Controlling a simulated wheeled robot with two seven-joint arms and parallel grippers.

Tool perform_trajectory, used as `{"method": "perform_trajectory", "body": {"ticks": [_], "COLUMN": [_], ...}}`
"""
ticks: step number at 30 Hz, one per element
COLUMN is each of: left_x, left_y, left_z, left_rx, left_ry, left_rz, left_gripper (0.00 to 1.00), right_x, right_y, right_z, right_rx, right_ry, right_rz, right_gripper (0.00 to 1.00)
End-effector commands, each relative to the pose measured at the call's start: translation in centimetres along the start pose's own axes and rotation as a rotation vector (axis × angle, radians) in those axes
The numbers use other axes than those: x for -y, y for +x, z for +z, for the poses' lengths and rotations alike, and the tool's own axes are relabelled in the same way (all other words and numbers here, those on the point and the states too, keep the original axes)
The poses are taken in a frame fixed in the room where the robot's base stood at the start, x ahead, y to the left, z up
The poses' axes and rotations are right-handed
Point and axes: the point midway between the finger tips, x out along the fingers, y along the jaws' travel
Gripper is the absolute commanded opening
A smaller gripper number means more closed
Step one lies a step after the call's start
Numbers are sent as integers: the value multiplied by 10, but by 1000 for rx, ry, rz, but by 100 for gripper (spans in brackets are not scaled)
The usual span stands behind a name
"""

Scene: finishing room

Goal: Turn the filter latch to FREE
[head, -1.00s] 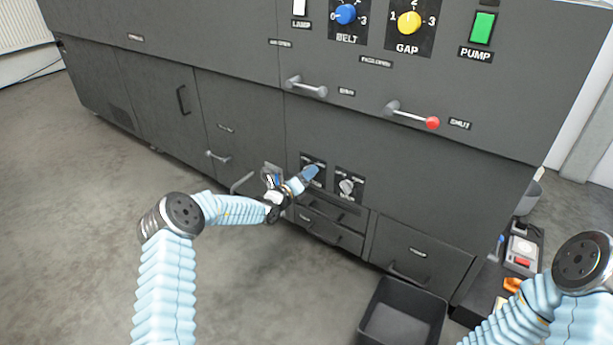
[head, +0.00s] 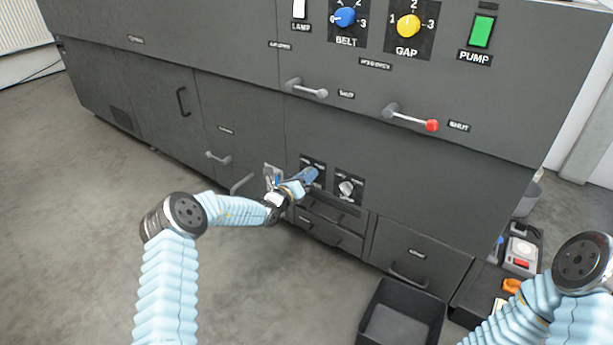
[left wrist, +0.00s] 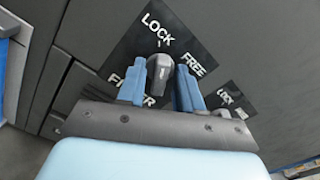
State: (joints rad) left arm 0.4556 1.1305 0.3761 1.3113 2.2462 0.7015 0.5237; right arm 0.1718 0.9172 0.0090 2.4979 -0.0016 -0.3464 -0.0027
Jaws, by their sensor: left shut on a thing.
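The filter latch is a dark knob (left wrist: 160,68) on a black plate in the left wrist view. The plate (left wrist: 125,50) is lettered LOCK at the top, FREE to the right and FILTER below. The knob's rounded end is nearer the LOCK lettering than FREE. My left gripper (left wrist: 161,84) is shut on the knob, with one blue finger on each side. In the head view the left gripper (head: 309,176) is at the low left plate (head: 307,161) on the dark cabinet and hides its knob. My right gripper is out of the picture; only its arm shows.
A second latch plate with a pale knob (head: 346,188) is just right of the gripper; part of its LOCK lettering (left wrist: 231,97) shows in the wrist view. Drawer and door handles (head: 242,184) project nearby. A black bin (head: 372,318) stands on the floor. Floor at left is clear.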

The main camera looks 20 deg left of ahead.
Motion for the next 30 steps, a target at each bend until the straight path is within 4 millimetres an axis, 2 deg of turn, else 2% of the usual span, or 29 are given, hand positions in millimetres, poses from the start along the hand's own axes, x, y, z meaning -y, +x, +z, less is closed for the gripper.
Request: {"method": "perform_trajectory", "body": {"ticks": [17,30], "left_x": [-1,-1], "left_y": [0,0], "left_z": [-1,-2], "left_rx": [-1,1], "left_ry": [545,960], "left_rz": [0,0], "left_gripper": [5,5], "right_x": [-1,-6], "right_y": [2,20], "right_z": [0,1], "right_rx": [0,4], "right_ry": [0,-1], "right_rz": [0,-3], "right_gripper": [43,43]}}
